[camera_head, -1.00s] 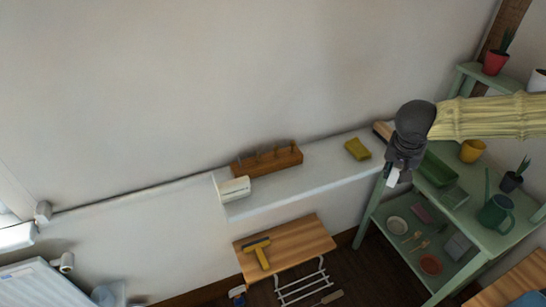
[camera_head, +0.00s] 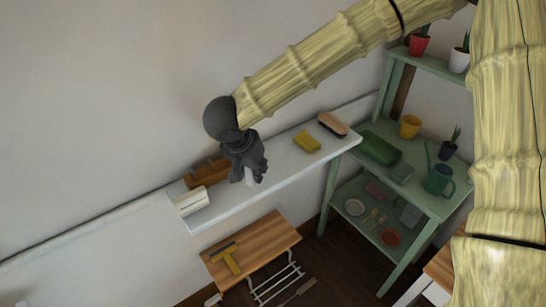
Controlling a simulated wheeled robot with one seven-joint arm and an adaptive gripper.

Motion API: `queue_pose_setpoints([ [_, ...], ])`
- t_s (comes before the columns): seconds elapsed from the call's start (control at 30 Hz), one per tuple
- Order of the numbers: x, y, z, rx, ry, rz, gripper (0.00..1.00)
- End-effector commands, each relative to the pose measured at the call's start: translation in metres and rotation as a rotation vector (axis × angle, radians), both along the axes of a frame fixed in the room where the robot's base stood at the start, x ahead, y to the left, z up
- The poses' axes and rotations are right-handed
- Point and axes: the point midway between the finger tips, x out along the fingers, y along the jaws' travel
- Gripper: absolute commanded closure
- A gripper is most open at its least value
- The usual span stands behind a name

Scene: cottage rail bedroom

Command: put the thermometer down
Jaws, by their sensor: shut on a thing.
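My gripper (camera_head: 250,172) is dark grey and points down over the middle of the white wall shelf (camera_head: 281,165). It is shut on the thermometer (camera_head: 249,179), of which only a small white part shows below the fingers. The fingers hide the rest of it. I cannot tell whether its lower end touches the shelf or hangs just above it.
Left of my gripper are a wooden block (camera_head: 207,174) and a white box-like item (camera_head: 192,202). To the right lie a yellow sponge (camera_head: 307,142) and a brush (camera_head: 333,124). Bare shelf shows between gripper and sponge. A green rack (camera_head: 412,170) stands at right.

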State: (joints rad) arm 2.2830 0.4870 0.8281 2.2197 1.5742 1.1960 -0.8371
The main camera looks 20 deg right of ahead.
Motion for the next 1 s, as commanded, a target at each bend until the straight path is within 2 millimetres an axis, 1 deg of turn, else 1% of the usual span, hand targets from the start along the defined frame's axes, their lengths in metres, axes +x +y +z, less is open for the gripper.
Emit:
queue_pose_setpoints([
  [0.03, -0.012, 0.006, 0.004, -0.005, 0.0, -0.051, 1.0],
  [0.1, -0.027, 0.013, 0.007, -0.004, -0.002, -0.142, 1.0],
  [0.2, -0.049, 0.02, 0.01, -0.002, -0.001, -0.26, 1.0],
  [0.3, -0.065, 0.024, 0.012, -0.001, -0.001, -0.356, 1.0],
  [0.4, -0.077, 0.026, 0.014, -0.001, -0.001, -0.423, 1.0],
  [0.5, -0.082, 0.026, 0.014, 0.001, -0.001, -0.46, 1.0],
  [0.57, -0.08, 0.024, 0.014, 0.002, -0.001, -0.469, 1.0],
  [0.67, -0.068, 0.016, 0.013, 0.004, -0.001, -0.475, 1.0],
  [1.0, -0.01, -0.022, 0.007, 0.003, -0.001, -0.474, 1.0],
])
